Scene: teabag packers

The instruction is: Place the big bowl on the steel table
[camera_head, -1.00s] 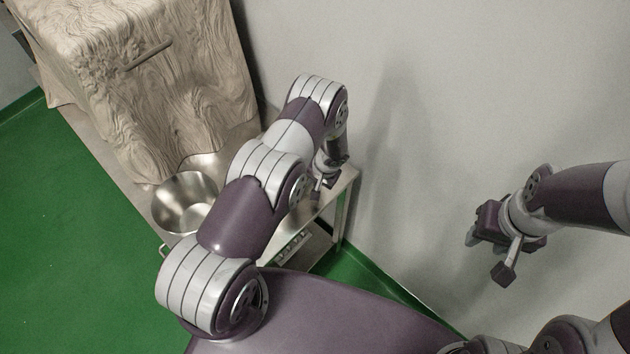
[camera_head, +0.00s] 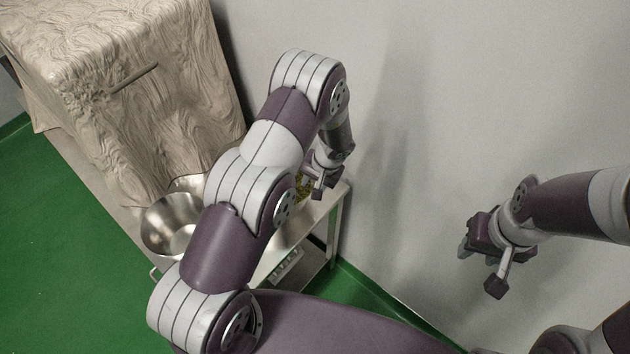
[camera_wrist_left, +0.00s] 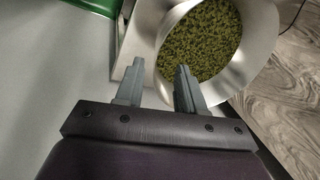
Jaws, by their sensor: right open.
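An empty, shiny steel bowl (camera_head: 160,240) stands upright on the steel table (camera_head: 318,210), left of my left arm. A second steel bowl (camera_wrist_left: 258,50) with green tea leaves in it shows in the left wrist view; in the head view my left arm hides most of it. I cannot tell which one is the big bowl. My left gripper (camera_head: 322,188) is at the tea bowl's near side, its fingers (camera_wrist_left: 158,85) apart by the rim. I cannot tell whether they touch it. My right gripper (camera_head: 481,264) is open and empty in front of the wall, away from the table.
A large brown draped block (camera_head: 130,80) stands at the back left, behind the bowls. A grey wall (camera_head: 430,90) runs close behind the table. The table has a lower shelf (camera_head: 305,268). Green floor (camera_head: 50,230) is clear at the left.

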